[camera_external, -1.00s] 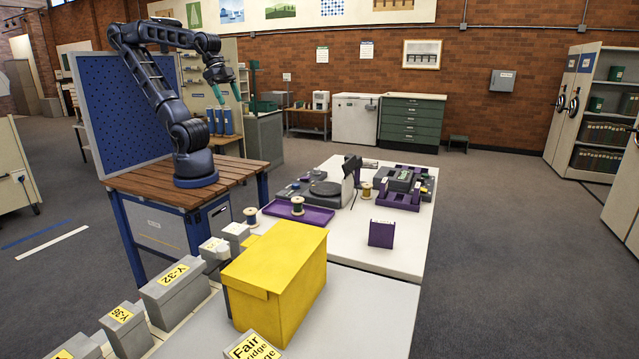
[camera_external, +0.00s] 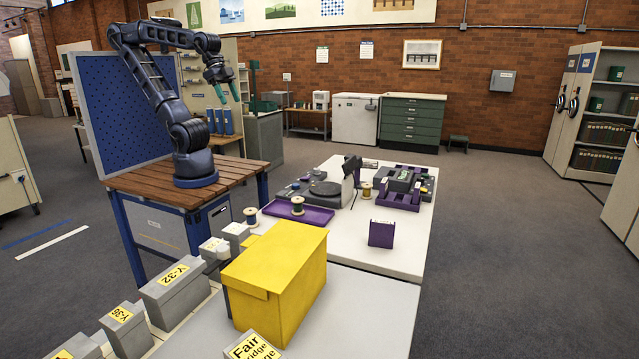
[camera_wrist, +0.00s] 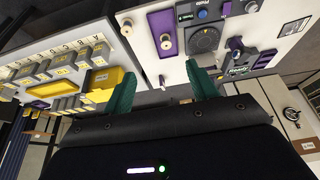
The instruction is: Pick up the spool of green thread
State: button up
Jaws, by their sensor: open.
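Three thread spools stand on the white table. One spool (camera_external: 251,217) is left of the purple tray, one (camera_external: 298,206) is on the tray, and one (camera_external: 366,190) is beside the turntable. The first two look dark blue or green and the third tan; I cannot tell which is green. In the wrist view, spools show at the tray's left (camera_wrist: 127,29) and on the tray (camera_wrist: 166,42), small and unclear. My gripper (camera_external: 228,96) is open and empty, high above the wooden bench, far from the spools. Its green fingers (camera_wrist: 161,75) are spread in the wrist view.
A purple tray (camera_external: 320,217), a grey turntable (camera_external: 325,188), a purple organizer (camera_external: 400,201) and an upright purple holder (camera_external: 381,234) occupy the table. A large yellow box (camera_external: 275,275) and grey labelled boxes (camera_external: 174,290) stand in front. The table's front right is clear.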

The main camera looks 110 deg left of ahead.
jog(key=m+g+h, duration=0.1)
jog(key=m+g, duration=0.4)
jog(key=m, duration=1.5)
send_over(298, 199)
notch_tip(298, 199, down, 28)
jog(key=shift+w+a+f, duration=0.2)
jog(key=shift+a+f, duration=0.15)
jog(key=f, duration=0.5)
jog(key=shift+s+d+f, duration=0.1)
jog(key=shift+d+f, duration=0.2)
jog(key=shift+d, duration=0.05)
jog(key=shift+s+f, duration=0.15)
jog(key=shift+f, duration=2.35)
